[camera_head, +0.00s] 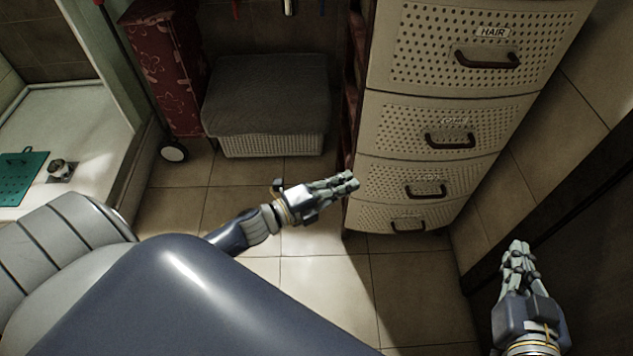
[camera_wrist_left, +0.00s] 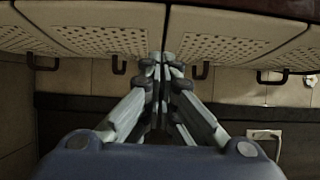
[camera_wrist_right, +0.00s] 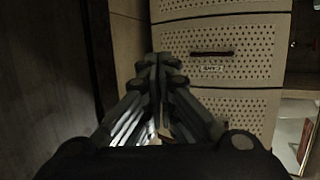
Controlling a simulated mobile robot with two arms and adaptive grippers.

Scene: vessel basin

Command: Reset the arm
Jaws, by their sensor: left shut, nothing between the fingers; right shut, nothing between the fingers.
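My left gripper (camera_head: 337,187) is in the middle of the head view, in front of the lower part of the drawer cabinet (camera_head: 452,105). It is shut and empty, and its closed fingertips show in the left wrist view (camera_wrist_left: 162,60). My right gripper (camera_head: 518,252) is at the lower right of the head view, near the dark panel. It is shut and empty, and its fingertips meet in the right wrist view (camera_wrist_right: 158,62). I cannot tell whether the left fingertips touch the cabinet.
The cabinet has several perforated drawers with dark handles, all looking closed. A grey-lidded basket (camera_head: 268,105) and a red patterned box (camera_head: 165,65) stand at the back. A shower tray with a green mat (camera_head: 20,176) is at left. Tiled floor (camera_head: 320,290) is clear.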

